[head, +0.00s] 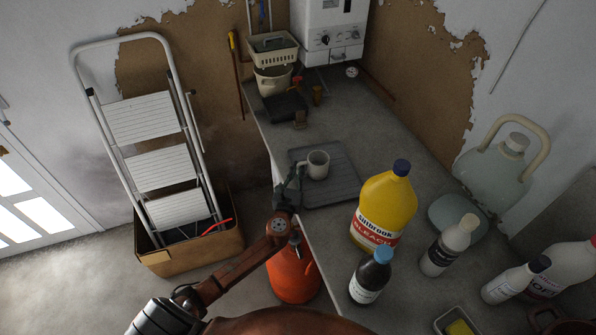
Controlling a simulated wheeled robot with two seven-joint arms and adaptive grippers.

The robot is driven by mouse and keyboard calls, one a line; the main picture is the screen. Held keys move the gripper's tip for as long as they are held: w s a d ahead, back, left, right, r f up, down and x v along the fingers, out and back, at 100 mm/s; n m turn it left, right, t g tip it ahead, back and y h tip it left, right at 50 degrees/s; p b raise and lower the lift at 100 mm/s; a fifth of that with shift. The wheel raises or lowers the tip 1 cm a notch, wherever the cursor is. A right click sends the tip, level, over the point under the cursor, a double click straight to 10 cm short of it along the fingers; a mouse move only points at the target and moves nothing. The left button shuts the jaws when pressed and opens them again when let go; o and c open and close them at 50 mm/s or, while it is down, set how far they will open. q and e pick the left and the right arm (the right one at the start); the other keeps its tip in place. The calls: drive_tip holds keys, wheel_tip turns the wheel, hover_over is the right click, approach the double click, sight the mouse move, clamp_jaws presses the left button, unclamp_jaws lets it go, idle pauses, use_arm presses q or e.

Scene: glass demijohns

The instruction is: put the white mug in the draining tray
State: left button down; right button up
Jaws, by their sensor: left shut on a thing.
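The white mug (319,167) is upright over the dark grey ridged draining tray (345,190) on the worktop, towards the tray's left side. My left gripper (297,176) comes in from the left edge of the worktop and is shut on the mug at its left, handle side. The fingertips are small and dark here, so the exact grip is hard to see. I cannot tell whether the mug's base touches the tray or hangs just above it. My right gripper is not in view.
A yellow bleach bottle (380,212) and a dark blue-capped bottle (370,277) stand in front of the tray. A large clear jug (495,172) stands at right. An orange cylinder (293,272) is on the floor below my left arm. The tray's right part is bare.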

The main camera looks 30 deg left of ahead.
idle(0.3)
use_arm(q)
drive_tip(key=shift+f, duration=0.2)
drive_tip(key=c, duration=2)
unclamp_jaws()
drive_tip(key=shift+c, duration=0.2)
